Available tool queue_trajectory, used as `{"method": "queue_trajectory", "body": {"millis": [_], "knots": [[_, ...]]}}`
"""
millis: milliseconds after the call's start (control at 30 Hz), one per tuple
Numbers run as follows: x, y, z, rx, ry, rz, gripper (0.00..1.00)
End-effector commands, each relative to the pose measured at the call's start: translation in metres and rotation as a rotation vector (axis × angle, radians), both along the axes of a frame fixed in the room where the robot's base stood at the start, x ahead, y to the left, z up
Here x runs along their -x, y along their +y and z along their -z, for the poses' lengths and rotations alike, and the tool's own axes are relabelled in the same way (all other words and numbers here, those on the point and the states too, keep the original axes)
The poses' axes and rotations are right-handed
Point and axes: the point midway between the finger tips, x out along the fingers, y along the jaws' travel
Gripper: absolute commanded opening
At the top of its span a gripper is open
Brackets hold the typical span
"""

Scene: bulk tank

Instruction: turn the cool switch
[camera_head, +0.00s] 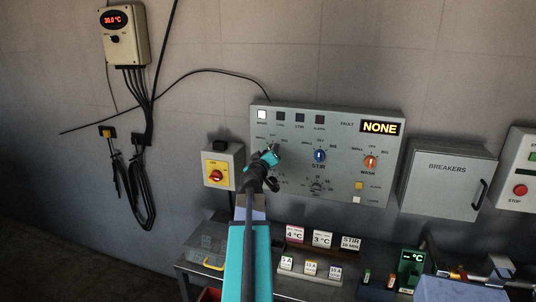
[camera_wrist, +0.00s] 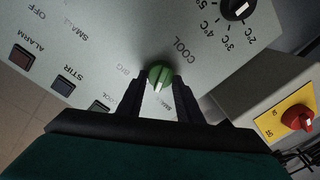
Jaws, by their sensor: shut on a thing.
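The cool switch (camera_wrist: 160,76) is a green knob with a white pointer mark on the grey control panel (camera_head: 335,120). It shows between my fingertips in the wrist view, next to the printed word COOL. My gripper (camera_wrist: 160,88) is shut on this knob, one dark finger on each side.
To the right on the panel are the blue STIR knob (camera_head: 320,156) and the orange WASH knob (camera_head: 370,162). The breakers box (camera_head: 447,180) is at right. A cluttered bench lies below.

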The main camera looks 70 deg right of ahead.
Motion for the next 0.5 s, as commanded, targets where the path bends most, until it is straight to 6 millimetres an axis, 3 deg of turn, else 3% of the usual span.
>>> {"method": "queue_trajectory", "body": {"millis": [500], "knots": [[0.0018,-0.0023,-0.0015,0.019,0.350,0.007,0.10]]}}
